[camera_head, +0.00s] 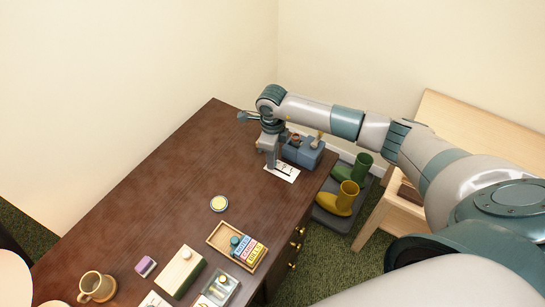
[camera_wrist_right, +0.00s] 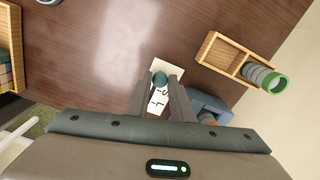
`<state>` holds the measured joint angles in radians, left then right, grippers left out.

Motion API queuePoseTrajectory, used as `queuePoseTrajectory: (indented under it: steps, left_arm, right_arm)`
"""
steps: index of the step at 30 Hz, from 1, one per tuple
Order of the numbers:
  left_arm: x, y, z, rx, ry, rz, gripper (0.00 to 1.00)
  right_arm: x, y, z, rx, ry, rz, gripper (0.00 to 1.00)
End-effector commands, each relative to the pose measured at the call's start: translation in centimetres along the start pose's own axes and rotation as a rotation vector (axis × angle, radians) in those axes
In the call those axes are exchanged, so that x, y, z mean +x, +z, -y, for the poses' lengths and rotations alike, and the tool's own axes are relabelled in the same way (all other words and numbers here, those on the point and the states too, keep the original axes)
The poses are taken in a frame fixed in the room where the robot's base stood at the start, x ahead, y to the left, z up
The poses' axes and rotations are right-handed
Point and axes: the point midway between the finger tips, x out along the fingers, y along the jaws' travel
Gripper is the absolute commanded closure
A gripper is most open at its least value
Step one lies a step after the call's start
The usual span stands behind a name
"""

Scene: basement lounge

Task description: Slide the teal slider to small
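The card (camera_head: 283,172) lies near the right edge of the dark table in the head view, where the knob cannot be made out. My right gripper (camera_wrist_right: 158,82) points down over the card. Its two fingers are apart, one on each side of the knob, with a gap visible around it; I cannot tell if either touches. The fingers hide part of the card. My left gripper is not in view.
A blue-grey box (camera_head: 304,152) stands close beside my right gripper. A wooden tray (camera_wrist_right: 211,53) with a green-rimmed cylinder (camera_wrist_right: 266,79) is nearby. A round tin (camera_head: 219,204), a wooden tray of small boxes (camera_head: 213,239) and a mug (camera_head: 97,286) are nearer. The table's middle is clear.

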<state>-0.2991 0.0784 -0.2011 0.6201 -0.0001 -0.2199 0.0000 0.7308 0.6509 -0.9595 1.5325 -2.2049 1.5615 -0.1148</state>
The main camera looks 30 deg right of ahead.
Motion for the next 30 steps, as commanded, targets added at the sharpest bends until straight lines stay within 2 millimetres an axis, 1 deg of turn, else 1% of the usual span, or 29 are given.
queuePoseTrajectory:
  steps: [1, 2, 8, 16, 24, 25, 26, 27, 30]
  left_arm:
    - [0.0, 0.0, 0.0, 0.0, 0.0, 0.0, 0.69]
    - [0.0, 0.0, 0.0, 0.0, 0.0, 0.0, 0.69]
    - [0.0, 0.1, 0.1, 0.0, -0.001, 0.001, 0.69]
    - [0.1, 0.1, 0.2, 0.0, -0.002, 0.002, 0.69]
    - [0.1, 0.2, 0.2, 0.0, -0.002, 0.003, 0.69]
    - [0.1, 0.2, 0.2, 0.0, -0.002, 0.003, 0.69]
    - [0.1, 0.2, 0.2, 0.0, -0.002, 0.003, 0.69]
    - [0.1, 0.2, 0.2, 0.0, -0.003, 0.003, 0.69]
    - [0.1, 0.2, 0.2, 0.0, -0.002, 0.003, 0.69]
  right_arm:
    - [0.0, 0.0, 0.0, 0.0, 0.0, 0.0, 0.93]
    - [0.0, 0.0, 0.0, 0.0, 0.0, 0.0, 1.0]
    - [0.0, -0.3, 0.0, 0.0, -0.001, -0.001, 1.0]
    - [0.0, -2.9, -0.7, 0.0, 0.0, -0.002, 1.0]
    - [-0.1, -2.9, -0.7, 0.0, 0.0, 0.0, 1.0]
    - [-0.1, -2.9, -0.7, 0.0, 0.0, 0.0, 0.78]
    - [-0.1, -2.9, -0.7, 0.0, 0.0, 0.0, 0.71]
    - [-0.1, -2.9, -0.7, 0.0, 0.0, 0.0, 0.62]
    - [0.0, -2.9, -0.7, 0.0, 0.0, 0.0, 0.62]
